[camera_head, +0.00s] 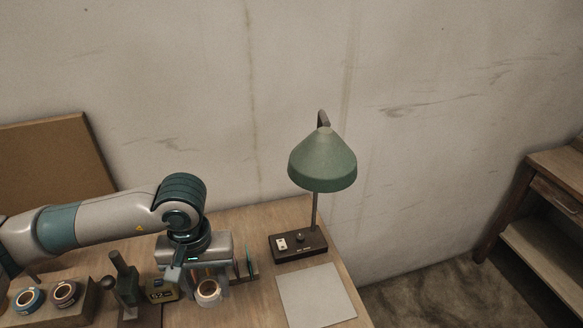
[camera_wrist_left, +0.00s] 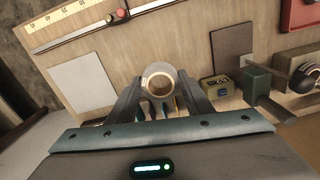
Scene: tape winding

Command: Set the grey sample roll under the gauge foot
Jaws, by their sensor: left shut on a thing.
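A pale grey roll with a tan core (camera_head: 208,292) is between the fingers of my left gripper (camera_head: 207,283), near the front of the bench. In the left wrist view the roll (camera_wrist_left: 159,68) sits between the two fingertips (camera_wrist_left: 160,88), which are shut on it. A dark green upright device with a black knob (camera_head: 122,274), which looks like the gauge, stands left of the gripper; it shows at the right of the left wrist view (camera_wrist_left: 258,82). A small display box (camera_head: 161,290) stands between it and the roll. The gauge foot cannot be made out clearly. My right gripper is out of view.
A wooden block with two tape rolls (camera_head: 46,312) is at the left. A green lamp (camera_head: 322,162) stands on a dark base (camera_head: 298,244), right of the gripper. A bare grey sheet (camera_head: 315,296) lies before it. A ruler with a slider (camera_wrist_left: 112,17) shows in the wrist view.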

